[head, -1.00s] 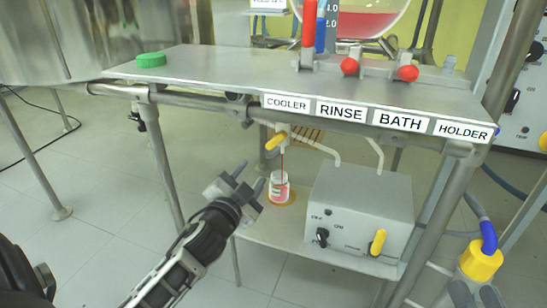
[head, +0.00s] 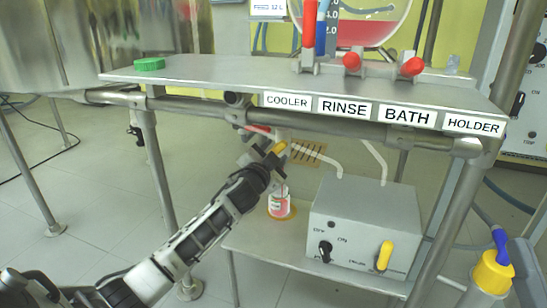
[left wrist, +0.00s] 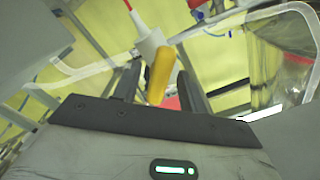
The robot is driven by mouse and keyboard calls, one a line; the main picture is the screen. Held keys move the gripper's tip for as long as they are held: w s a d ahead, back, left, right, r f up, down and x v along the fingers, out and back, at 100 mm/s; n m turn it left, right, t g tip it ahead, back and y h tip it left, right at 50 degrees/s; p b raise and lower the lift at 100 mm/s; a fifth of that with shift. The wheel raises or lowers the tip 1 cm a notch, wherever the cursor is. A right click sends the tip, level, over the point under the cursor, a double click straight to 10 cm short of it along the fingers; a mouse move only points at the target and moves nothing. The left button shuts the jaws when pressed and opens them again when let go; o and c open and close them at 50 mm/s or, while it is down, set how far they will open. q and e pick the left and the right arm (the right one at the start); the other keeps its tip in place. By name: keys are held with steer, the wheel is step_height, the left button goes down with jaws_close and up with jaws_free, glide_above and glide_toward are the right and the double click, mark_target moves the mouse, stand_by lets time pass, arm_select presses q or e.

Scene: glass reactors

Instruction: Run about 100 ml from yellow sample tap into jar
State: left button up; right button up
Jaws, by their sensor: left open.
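The yellow sample tap handle (head: 280,148) sits slanted on a white tap body under the shelf's front edge. My left gripper (head: 268,155) is open at the handle. In the left wrist view, the yellow handle (left wrist: 160,72) stands between the two open fingers (left wrist: 160,88); I cannot tell whether either touches it. The jar (head: 280,204), with red liquid and a pale label, stands upright below the tap on the lower shelf. My gripper covers part of the space between tap and jar, so the stream is not clear. My right gripper is not in view.
A grey control box (head: 364,228) with a yellow knob stands right of the jar. A green cap (head: 150,64) lies on the upper shelf (head: 215,75). Red-handled valves sit below the glass vessel. A yellow-capped container (head: 492,272) is at the lower right.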

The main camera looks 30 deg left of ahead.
arm_select(q)
steer(key=c, duration=0.9)
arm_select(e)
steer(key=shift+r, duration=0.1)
arm_select(q)
steer(key=shift+a+m+p, duration=0.1)
steer(key=shift+m+p, duration=2.6)
steer(key=shift+m, duration=2.2)
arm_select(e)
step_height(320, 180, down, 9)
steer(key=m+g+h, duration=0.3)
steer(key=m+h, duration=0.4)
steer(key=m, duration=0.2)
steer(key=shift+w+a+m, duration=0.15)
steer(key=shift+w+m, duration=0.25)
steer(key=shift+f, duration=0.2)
